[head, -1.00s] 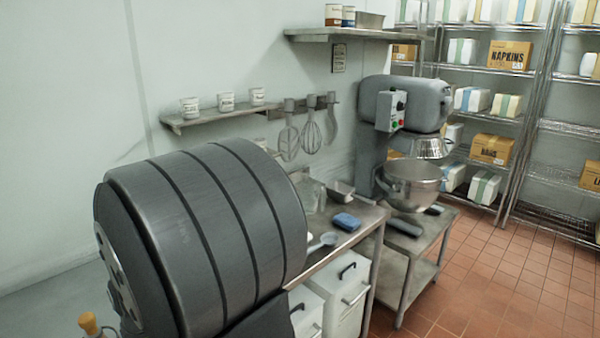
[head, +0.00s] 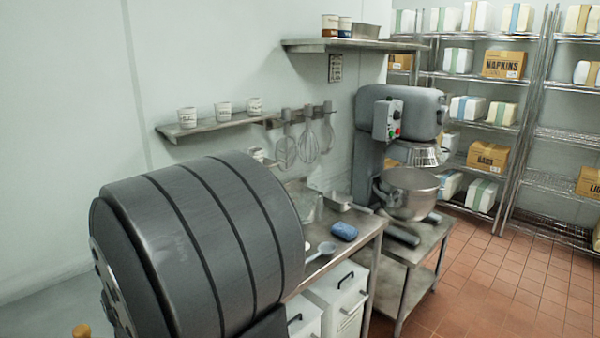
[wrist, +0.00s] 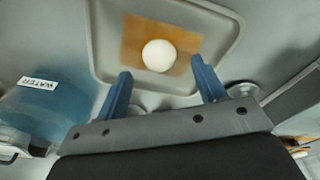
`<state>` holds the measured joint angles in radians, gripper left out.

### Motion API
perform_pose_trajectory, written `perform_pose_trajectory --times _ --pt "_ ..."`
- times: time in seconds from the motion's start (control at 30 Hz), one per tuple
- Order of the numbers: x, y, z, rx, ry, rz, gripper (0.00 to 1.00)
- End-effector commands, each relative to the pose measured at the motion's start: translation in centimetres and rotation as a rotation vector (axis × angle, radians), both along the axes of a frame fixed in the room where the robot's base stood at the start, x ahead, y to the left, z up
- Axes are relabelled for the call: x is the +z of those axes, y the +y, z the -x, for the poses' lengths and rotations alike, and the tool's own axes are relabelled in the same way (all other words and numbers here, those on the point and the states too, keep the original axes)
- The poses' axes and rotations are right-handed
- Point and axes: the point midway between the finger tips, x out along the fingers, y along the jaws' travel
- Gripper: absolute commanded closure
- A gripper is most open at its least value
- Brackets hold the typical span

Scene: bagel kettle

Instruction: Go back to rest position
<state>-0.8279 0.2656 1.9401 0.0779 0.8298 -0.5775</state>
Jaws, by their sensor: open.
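My gripper (wrist: 162,76) shows in the wrist view with its two blue fingers spread wide and nothing held between them. A white round piece (wrist: 159,55) lies on a brown square sheet (wrist: 135,40) in a grey tray (wrist: 97,40), just beyond the fingertips in the picture. I cannot tell how far above the tray my fingers are. My gripper does not show in the head view.
A blue container labelled WATER (wrist: 38,112) is left of my gripper in the wrist view. In the head view are a steel table (head: 362,240) with a blue item (head: 344,231), a mixer (head: 405,110), a wall shelf (head: 215,126) and storage racks (head: 485,140). The tiled floor (head: 495,275) is clear.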

Motion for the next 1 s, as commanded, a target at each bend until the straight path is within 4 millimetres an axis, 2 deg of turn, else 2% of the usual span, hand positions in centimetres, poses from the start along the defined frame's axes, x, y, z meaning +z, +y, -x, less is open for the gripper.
perform_pose_trajectory --times 0.13,0.73,1.0 --pt "-2.2 -0.1 0.1 -0.001 0.003 0.003 0.36" --pt "9.8 -1.4 0.3 0.000 -0.004 -0.003 0.36" --pt "4.0 -0.8 0.3 0.000 0.005 0.005 0.36"
